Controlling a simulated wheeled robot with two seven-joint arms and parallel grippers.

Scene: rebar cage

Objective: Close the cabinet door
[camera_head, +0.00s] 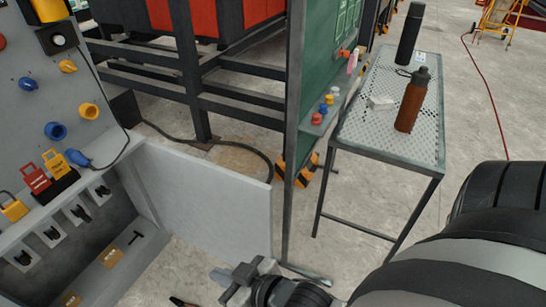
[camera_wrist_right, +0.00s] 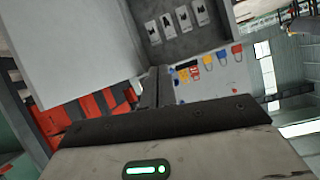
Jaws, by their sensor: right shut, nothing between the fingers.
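The cabinet (camera_head: 130,195) is at the left of the head view, with grey walls and an open front. Its light grey door (camera_head: 208,200) stands open, swung out to the right from the cabinet's side. In the right wrist view the door (camera_wrist_right: 80,50) fills the upper left. My right gripper (camera_head: 232,277) is shut and empty, low in the head view, in front of the door's lower right corner and apparently apart from it. Its closed fingers (camera_wrist_right: 155,87) point towards the cabinet interior in the wrist view. I cannot identify my left gripper in either view.
A perforated metal table (camera_head: 385,135) with a brown bottle (camera_head: 412,100) and a black bottle (camera_head: 409,35) stands at the right. A green board (camera_head: 318,75) on a post stands just beyond the door. Concrete floor is open below the door.

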